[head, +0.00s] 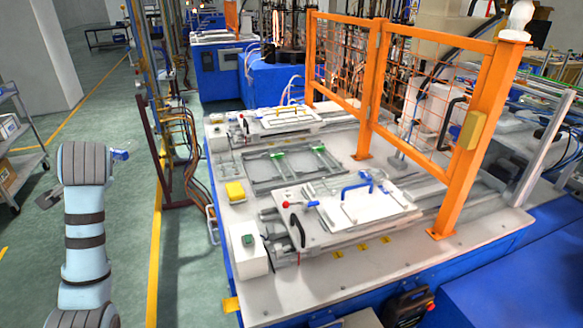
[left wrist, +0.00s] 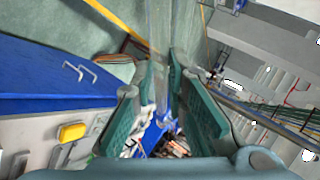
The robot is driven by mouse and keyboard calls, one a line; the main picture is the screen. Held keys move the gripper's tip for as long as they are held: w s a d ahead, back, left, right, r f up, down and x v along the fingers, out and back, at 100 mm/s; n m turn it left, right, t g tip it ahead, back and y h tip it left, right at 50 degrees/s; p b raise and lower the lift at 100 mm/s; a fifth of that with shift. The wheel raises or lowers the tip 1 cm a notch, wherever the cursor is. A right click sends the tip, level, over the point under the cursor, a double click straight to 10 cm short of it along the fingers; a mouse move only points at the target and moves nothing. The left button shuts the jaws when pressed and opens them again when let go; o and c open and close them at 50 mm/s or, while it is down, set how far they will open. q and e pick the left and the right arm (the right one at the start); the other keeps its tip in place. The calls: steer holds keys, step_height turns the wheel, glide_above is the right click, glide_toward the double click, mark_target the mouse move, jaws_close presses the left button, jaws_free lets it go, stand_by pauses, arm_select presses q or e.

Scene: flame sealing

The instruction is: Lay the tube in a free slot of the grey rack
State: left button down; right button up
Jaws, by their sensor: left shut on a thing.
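In the left wrist view my left gripper (left wrist: 165,95) is shut on a clear glass tube (left wrist: 158,50), which runs up and away between the two green finger pads. The tube is see-through, so its ends are hard to make out. In the head view my left arm stands at the left, over the floor beside the blue machine; the tube cannot be made out there. A grey frame with green pieces, which looks like the grey rack (head: 250,180), lies flat on the machine's table, well to the right of my arm. Its slots are too small to tell apart. My right gripper is not in view.
The white machine table (head: 300,290) has an orange mesh guard (head: 372,90) on its far right side. A plate with a blue handle (head: 357,187) lies in front of the frame.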

arm_select(q)
steer(key=w+d+r+m+t+h, duration=0.3)
steer(key=w+d+r+m+h, duration=0.2)
steer(key=d+r+m, duration=0.15)
steer(key=s+d+m+h+b, duration=0.1)
steer(key=s+d+m+h, duration=0.2)
steer(key=d+m+h, duration=0.45)
steer(key=s+d+f+m+g+h+b, duration=0.3)
steer(key=s+d+f+m+g+h, duration=0.15)
steer(key=s+d+f, duration=0.9)
steer(key=s+a+f+m+b, duration=0.1)
steer(key=s+a+f, duration=0.2)
steer(key=s+f, duration=0.4)
steer(key=shift+s+f+m+h, duration=0.3)
steer(key=shift+f+m, duration=0.05)
steer(key=shift+f, duration=0.3)
